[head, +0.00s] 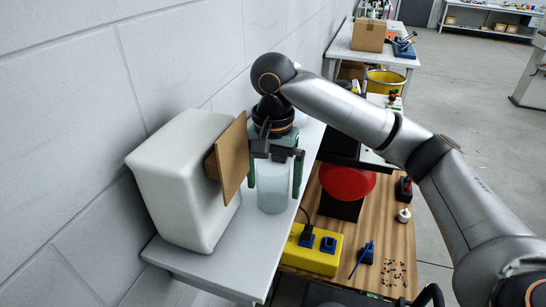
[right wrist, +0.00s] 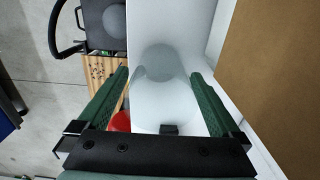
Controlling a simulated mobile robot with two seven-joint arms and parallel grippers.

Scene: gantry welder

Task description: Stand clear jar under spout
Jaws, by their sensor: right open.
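The clear jar (head: 272,200) stands upright on the pale wall shelf (head: 215,272). My right gripper (head: 274,182) is above it, pointing down, with its green fingers open on either side of the jar. In the right wrist view the see-through jar (right wrist: 160,88) shows faintly between the two spread fingers (right wrist: 160,75); I cannot tell whether either finger touches it. A white box-like body (head: 178,170) with a brown panel (head: 233,158) stands left of the jar. I cannot make out a spout. My left gripper is not in view.
Below the shelf on the right is a wooden bench (head: 390,240) with a red dome (head: 346,181), a yellow box (head: 312,255) and small tools. The block wall (head: 70,130) borders the shelf's left side. The brown panel is close to my right gripper.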

